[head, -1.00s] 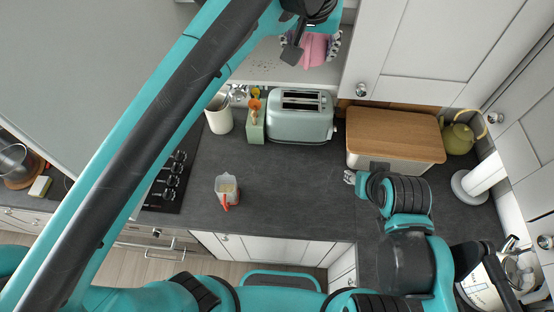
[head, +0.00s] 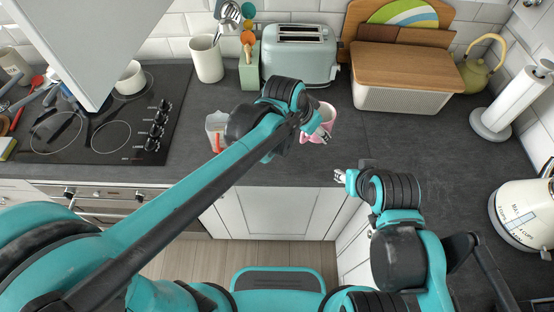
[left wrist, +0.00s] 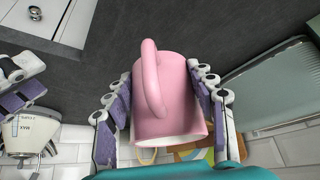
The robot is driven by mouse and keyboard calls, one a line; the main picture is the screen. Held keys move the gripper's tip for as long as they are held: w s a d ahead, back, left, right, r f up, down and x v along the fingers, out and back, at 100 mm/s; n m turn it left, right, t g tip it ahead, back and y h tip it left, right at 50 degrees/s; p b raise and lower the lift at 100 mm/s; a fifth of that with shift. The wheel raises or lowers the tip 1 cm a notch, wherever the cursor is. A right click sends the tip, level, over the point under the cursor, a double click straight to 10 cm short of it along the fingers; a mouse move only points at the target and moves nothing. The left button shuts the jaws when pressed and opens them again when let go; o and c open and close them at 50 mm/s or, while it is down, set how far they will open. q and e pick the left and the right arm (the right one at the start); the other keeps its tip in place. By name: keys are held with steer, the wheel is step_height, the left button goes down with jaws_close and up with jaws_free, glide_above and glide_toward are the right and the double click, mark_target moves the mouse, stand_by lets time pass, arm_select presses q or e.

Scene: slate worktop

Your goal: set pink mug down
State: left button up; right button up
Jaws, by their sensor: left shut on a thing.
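The pink mug (head: 328,114) is over the slate worktop, in front of the toaster, partly hidden by my left gripper (head: 321,133). In the left wrist view, the pink mug (left wrist: 172,98) sits between the two fingers of my left gripper (left wrist: 163,108), which is shut on it. Its handle faces the wrist camera. I cannot tell whether the mug's base touches the worktop. My right gripper (head: 342,178) is near the worktop's front edge, apart from the mug. Its fingers are too small to read.
A mint toaster (head: 299,55) stands behind the mug, with a wooden-lidded bread bin (head: 408,98) to its right. A measuring jug (head: 215,130) is left of my left gripper. A kettle (head: 525,212) stands far right. The worktop right of the mug is clear.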

arm_select(q)
steer(key=w+a+f+b, duration=0.1)
steer(key=a+f, duration=0.1)
steer(key=a, duration=0.1)
steer(key=w+a+f+b, duration=0.1)
steer(key=a+f, duration=0.2)
steer(key=a, duration=0.1)
steer(key=w+a+f+b, duration=0.2)
steer(key=a+f, duration=0.1)
steer(key=shift+w+a+f, duration=0.1)
steer(key=shift+a+f, duration=0.05)
steer(key=shift+a, duration=0.2)
step_height(320, 180, down, 4)
steer(key=shift+f+b, duration=0.1)
steer(key=shift+b, duration=1)
steer(key=o, duration=1.4)
